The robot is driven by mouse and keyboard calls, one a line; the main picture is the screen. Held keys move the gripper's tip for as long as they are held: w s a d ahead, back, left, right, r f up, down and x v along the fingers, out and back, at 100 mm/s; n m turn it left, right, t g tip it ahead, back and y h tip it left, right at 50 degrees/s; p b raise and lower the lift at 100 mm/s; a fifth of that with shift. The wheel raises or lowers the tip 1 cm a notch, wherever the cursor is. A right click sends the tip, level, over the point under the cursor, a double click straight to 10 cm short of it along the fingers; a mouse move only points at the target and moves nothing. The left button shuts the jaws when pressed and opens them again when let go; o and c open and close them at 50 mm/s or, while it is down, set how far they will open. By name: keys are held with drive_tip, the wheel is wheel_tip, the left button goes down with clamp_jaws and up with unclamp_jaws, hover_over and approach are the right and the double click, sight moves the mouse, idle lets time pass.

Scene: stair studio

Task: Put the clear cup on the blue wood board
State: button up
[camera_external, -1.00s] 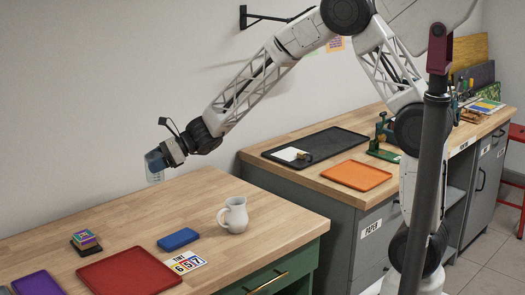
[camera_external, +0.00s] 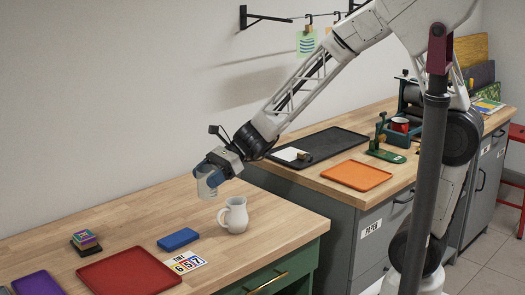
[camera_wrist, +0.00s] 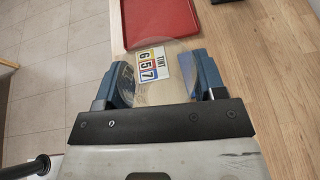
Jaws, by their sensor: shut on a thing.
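The clear cup (camera_external: 207,189) is see-through and hangs between the blue fingers of my gripper (camera_external: 213,172), above the wooden bench, behind and left of the white jug. My gripper is shut on it. In the wrist view the cup (camera_wrist: 160,92) shows faintly between the two fingers of my gripper (camera_wrist: 163,82), with the bench and a number card visible through it. The blue wood board (camera_external: 178,239) lies flat on the bench, left of the jug and lower in the picture than the cup.
A white jug (camera_external: 234,215) stands close to the held cup. A number card (camera_external: 185,262), a red tray (camera_external: 130,273), a purple board (camera_external: 38,282) and a small coloured stack (camera_external: 86,241) lie on the bench. The bench's back part is clear.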

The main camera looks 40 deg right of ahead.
drive_tip(key=s+d+n+g, duration=0.1)
drive_tip(key=s, duration=0.6)
wheel_tip(320, 180, down, 8)
drive_tip(key=shift+d+f, duration=0.2)
drive_tip(key=shift+f, duration=0.05)
drive_tip(key=shift+w, duration=0.1)
idle(0.3)
hover_over(178, 237)
drive_tip(key=shift+a+f, duration=0.1)
drive_tip(key=shift+f, duration=0.6)
idle(0.3)
drive_tip(key=shift+f, duration=1.75)
drive_tip(key=shift+f, duration=0.15)
